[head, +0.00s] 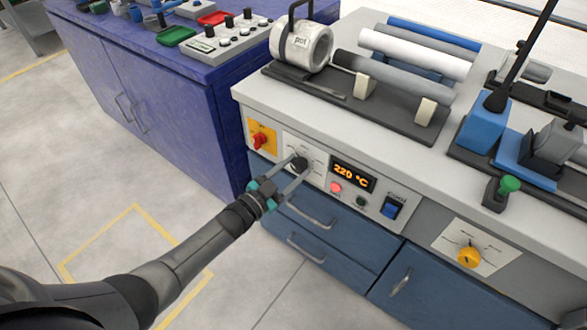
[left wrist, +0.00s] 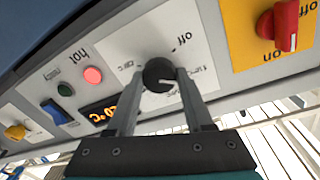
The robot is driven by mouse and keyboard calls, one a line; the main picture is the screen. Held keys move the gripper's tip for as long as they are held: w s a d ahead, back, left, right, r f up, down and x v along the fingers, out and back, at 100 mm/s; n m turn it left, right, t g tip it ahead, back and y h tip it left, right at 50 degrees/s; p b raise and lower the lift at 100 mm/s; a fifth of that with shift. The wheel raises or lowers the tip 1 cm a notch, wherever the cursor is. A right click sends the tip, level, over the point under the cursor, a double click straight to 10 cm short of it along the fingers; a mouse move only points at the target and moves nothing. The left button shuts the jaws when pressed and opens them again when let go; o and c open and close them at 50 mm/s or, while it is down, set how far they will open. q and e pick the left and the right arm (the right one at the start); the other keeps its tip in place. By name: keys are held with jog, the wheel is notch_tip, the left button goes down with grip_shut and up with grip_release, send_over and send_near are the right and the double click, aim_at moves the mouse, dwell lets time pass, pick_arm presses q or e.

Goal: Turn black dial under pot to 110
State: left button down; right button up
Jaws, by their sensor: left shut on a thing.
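The black dial (head: 299,163) sits on a white plate on the front panel of the grey workbench, below the pot (head: 301,46). My left gripper (head: 296,168) reaches it from the front, its two fingers shut on the dial from both sides. The orange display (head: 353,177) reads 220 °C. My right gripper is not in view.
A red switch (head: 260,139) on a yellow plate is left of the dial. A red button (head: 336,188), green button (head: 361,201) and blue switch (head: 391,208) lie to the right. Drawer handles (head: 311,215) stick out below. Pipes (head: 414,52) lie on top.

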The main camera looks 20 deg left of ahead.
pick_arm(q)
jog(key=shift+c, duration=1.5)
grip_release()
jog(key=shift+s, duration=0.1)
jog(key=shift+s+a, duration=0.15)
jog(key=shift+s, duration=0.1)
jog(key=p+v, duration=0.4)
jog(key=v, duration=1)
jog(key=shift+s+a, duration=0.15)
jog(key=shift+s, duration=0.05)
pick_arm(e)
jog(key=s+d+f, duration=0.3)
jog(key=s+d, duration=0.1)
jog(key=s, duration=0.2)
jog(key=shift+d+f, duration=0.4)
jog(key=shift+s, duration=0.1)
